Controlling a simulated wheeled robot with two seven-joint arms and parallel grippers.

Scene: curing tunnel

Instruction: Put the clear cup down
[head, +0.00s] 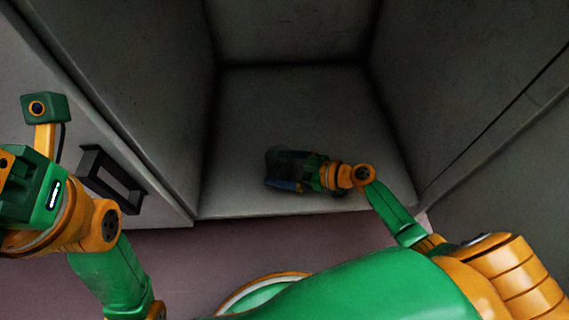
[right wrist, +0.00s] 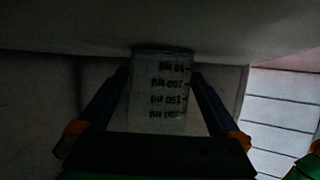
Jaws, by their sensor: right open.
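The clear cup (right wrist: 160,92) has dark ml markings, upside down in the right wrist view. Its low-marked end meets the pale floor surface at the top of that view, so it appears to stand upright on the tunnel floor (head: 300,110). My right gripper (right wrist: 161,74) is open, with one finger on each side of the cup; narrow gaps seem to show. In the head view my right gripper (head: 283,165) is inside the tunnel near its front edge, and the cup there is too dark to make out. My left wrist shows at the left edge; its fingers are outside the picture.
Grey walls enclose the tunnel on the left (head: 165,90), right (head: 465,90) and back. A dark handle (head: 112,180) sticks out of the panel left of the opening, close to my left arm. The tunnel floor behind my right gripper is clear.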

